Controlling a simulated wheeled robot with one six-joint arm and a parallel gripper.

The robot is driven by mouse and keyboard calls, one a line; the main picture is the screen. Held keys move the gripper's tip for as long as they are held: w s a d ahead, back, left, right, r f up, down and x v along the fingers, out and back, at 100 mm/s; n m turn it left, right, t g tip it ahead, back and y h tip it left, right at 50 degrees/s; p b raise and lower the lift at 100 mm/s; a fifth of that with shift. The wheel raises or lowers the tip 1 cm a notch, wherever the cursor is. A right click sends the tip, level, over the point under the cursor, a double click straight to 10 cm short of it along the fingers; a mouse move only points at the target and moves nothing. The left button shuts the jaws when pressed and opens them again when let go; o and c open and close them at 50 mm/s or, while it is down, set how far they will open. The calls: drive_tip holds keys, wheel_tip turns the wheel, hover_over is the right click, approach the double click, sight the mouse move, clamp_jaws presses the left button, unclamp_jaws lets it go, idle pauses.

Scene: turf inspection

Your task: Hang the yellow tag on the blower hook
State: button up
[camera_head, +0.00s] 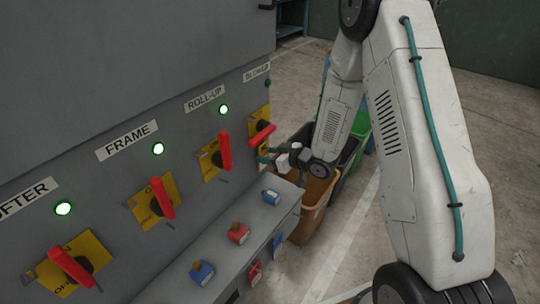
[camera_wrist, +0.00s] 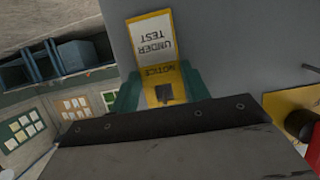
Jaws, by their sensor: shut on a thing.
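My gripper (camera_head: 268,156) is at the far end of the panel, just below the red BLOWER switch handle (camera_head: 262,134). In the wrist view its teal fingers (camera_wrist: 158,88) are closed on a yellow tag (camera_wrist: 151,17) with a white face reading "UNDER TEST" and "NOTICE", upside down in this picture. In the head view the tag is a narrow yellow strip by the fingers. The tag is in front of the grey panel; I cannot tell whether it touches.
More red switches on yellow plates line the grey cabinet (camera_head: 120,60), including ROLL-UP (camera_head: 226,150) and FRAME (camera_head: 161,197). A grey ledge (camera_head: 256,215) below carries several small red and blue padlocks. Brown (camera_head: 314,197) and green (camera_head: 361,122) bins stand beyond it. Open floor lies right.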

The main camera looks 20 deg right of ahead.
idle(0.4)
drive_tip(key=o, duration=1.1)
drive_tip(key=shift+s, duration=0.1)
